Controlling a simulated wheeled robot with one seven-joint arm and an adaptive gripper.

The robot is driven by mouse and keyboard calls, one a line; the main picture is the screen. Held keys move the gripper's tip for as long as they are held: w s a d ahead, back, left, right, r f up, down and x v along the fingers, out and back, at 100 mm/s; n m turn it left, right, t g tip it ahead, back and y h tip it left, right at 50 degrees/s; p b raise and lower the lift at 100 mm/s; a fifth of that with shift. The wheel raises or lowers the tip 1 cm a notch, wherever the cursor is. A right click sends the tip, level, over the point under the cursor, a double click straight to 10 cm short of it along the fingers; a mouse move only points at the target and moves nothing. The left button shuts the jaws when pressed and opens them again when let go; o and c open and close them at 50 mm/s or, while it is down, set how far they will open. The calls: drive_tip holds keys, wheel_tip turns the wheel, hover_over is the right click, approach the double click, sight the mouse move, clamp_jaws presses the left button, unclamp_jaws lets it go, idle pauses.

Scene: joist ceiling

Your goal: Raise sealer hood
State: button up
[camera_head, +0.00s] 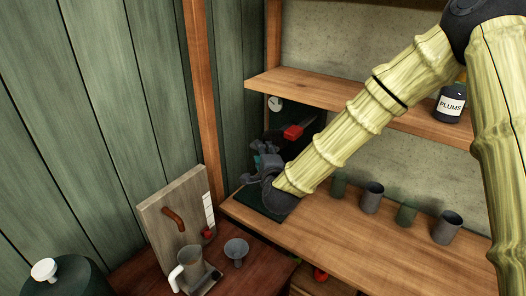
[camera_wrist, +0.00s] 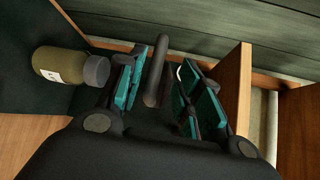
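The sealer (camera_head: 308,119) appears to be the dark green unit with a round white gauge and a red part, at the back left end of the wooden counter. My arm and gripper cover much of it, so I cannot tell the hood's position. My gripper (camera_head: 258,163) is at its front left. In the wrist view my gripper (camera_wrist: 160,88) has its teal-padded fingers apart. A dark grey bar (camera_wrist: 155,70) stands between them, with a visible gap to the right finger; I cannot tell whether it belongs to the hood. A capped olive jar (camera_wrist: 60,64) is left of the fingers.
Several cups (camera_head: 371,196) stand on the counter (camera_head: 335,240) right of my gripper. A plums jar (camera_head: 449,105) sits on the shelf (camera_head: 345,100) above. A wooden board (camera_head: 160,210), a jug (camera_head: 189,264) and a funnel-like cup (camera_head: 236,250) stand on the lower red-brown table.

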drive_tip(key=v, duration=0.9)
drive_tip(key=shift+s, duration=0.3)
drive_tip(key=shift+d, duration=0.1)
